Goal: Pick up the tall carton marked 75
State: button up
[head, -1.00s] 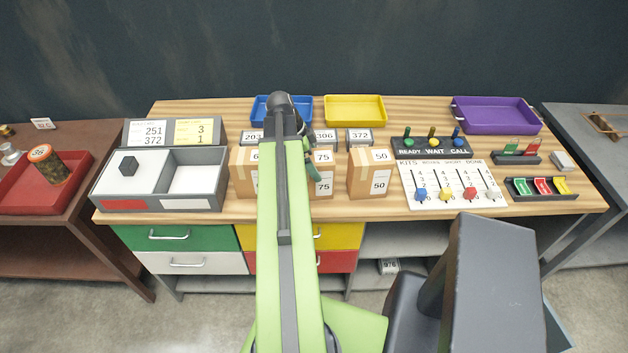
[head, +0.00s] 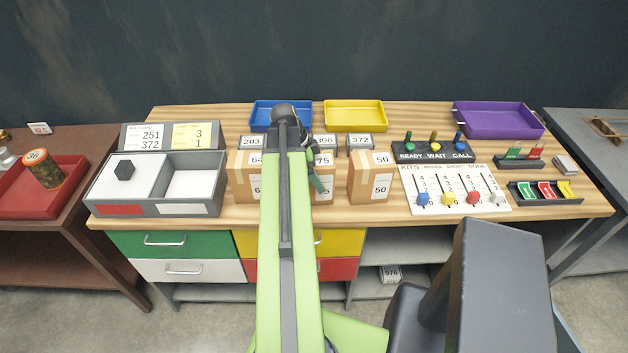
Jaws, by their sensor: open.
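The tall brown carton marked 75 (head: 327,188) stands on the wooden bench, just right of my raised green arm. Its upper label shows, while its left part and front label are largely covered by my arm and gripper. My gripper (head: 316,177) is mostly hidden behind my arm. A dark green part of it shows at the arm's right side, in front of the carton's face. The gripper is open, and I cannot tell whether it touches the carton.
A carton marked 64 (head: 243,180) stands left of my arm, and a carton marked 50 (head: 368,182) to the right with a small gap. Number plates and blue (head: 262,119) and yellow (head: 354,116) trays lie behind. A switch board (head: 455,190) is farther right.

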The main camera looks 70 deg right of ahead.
jog(key=c, duration=2.1)
notch_tip(320, 180, up, 11)
jog(key=p, duration=1)
jog(key=shift+f+p, duration=0.15)
jog(key=shift+p, duration=0.2)
